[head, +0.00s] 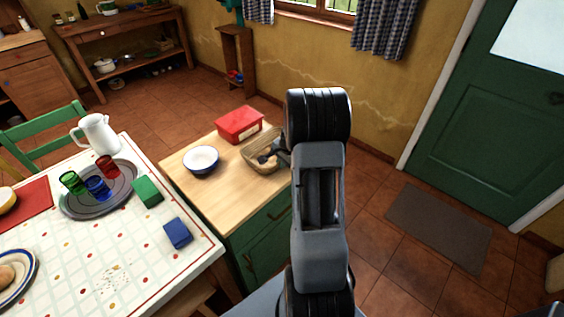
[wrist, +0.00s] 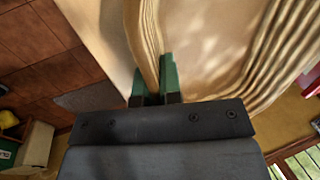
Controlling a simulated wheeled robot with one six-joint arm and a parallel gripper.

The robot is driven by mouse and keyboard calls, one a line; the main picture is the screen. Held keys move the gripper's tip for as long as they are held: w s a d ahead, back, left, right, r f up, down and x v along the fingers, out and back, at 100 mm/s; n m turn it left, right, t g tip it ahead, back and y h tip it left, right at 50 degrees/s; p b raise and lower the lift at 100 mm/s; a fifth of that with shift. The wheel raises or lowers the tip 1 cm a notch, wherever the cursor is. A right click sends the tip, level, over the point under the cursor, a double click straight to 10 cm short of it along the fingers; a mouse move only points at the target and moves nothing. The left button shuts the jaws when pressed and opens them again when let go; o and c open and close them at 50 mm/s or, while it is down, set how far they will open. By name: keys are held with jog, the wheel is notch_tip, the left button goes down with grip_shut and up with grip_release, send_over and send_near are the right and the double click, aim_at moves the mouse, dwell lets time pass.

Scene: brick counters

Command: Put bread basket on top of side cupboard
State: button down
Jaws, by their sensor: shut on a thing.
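The bread basket (head: 258,162), tan and woven, is at the right back of the side cupboard's wooden top (head: 222,210). It looks upright, on or just above the top; I cannot tell whether it touches. My gripper (head: 270,154) is at the basket, partly hidden by my arm. In the wrist view, the green fingertips of my gripper (wrist: 154,85) are shut on the rim of the basket (wrist: 225,40), whose pale walls fill much of that view. The basket's right end is hidden behind my arm in the head view.
A red box (head: 239,124) and a white bowl with a dark outside (head: 202,158) stand on the cupboard left of the basket. The cupboard's front top is clear. The laid table (head: 130,250) stands close on the left. A wall is behind.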

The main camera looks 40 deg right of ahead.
jog(key=shift+f, duration=0.1)
jog(key=c, duration=1.3)
grip_release()
jog(key=a+v, duration=0.1)
jog(key=v, duration=1)
jog(key=s+a+r+n, duration=0.3)
jog(key=a+n, duration=0.1)
jog(key=a, duration=0.3)
jog(key=s+a+r+n, duration=0.2)
jog(key=a+r+n, duration=0.2)
jog(key=a, duration=0.3)
jog(key=s+a+n, duration=0.8)
jog(key=s+a, duration=0.1)
jog(key=s, duration=0.1)
jog(key=shift+a+f+h, duration=0.25)
jog(key=shift+f+h, duration=0.05)
